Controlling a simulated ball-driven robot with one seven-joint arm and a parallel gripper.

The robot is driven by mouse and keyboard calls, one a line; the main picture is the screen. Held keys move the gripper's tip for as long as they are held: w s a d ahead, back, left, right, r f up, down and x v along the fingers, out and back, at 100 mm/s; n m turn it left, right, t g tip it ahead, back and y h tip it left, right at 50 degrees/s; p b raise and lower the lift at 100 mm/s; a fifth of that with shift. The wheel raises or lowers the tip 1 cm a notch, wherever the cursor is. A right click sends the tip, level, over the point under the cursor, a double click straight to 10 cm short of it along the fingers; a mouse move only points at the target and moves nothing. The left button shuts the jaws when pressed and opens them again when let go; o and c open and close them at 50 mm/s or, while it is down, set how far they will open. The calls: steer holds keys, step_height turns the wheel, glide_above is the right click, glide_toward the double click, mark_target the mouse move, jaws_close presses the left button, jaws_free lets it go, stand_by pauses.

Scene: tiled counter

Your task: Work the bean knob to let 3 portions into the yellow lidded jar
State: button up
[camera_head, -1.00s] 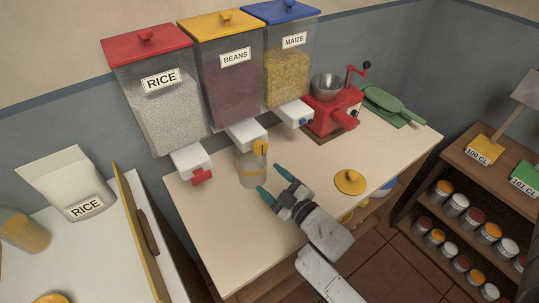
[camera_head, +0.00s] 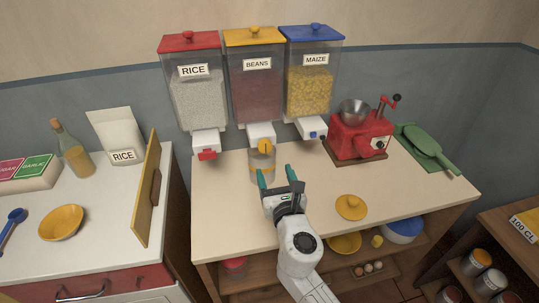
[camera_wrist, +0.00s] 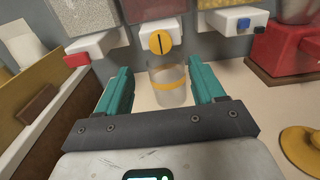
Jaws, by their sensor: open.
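The beans dispenser (camera_head: 256,95) with a yellow lid hangs on the wall between the rice and maize ones. Its round yellow bean knob (camera_head: 265,146) sits on the white spout; in the wrist view the knob (camera_wrist: 160,42) has its dark slot upright. The clear jar with a yellow band (camera_head: 261,168) stands below the spout, lid off; in the wrist view the jar (camera_wrist: 169,84) looks empty. A yellow lid (camera_head: 351,207) lies on the counter to the right. My gripper (camera_head: 276,174) is open and empty, in front of the jar, its teal fingers pointing at the dispenser.
The rice dispenser (camera_head: 198,98) with a red knob and the maize dispenser (camera_head: 309,90) with a blue knob flank the beans. An upright yellow board (camera_head: 147,190) stands left.

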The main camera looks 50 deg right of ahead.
mark_target(266, 148)
steer(key=x, duration=1)
steer(key=shift+w+d, duration=0.15)
steer(key=shift+d, duration=0.05)
steer(key=shift+c, duration=0.4)
steer(key=c, duration=0.9)
steer(key=shift+c, duration=0.2)
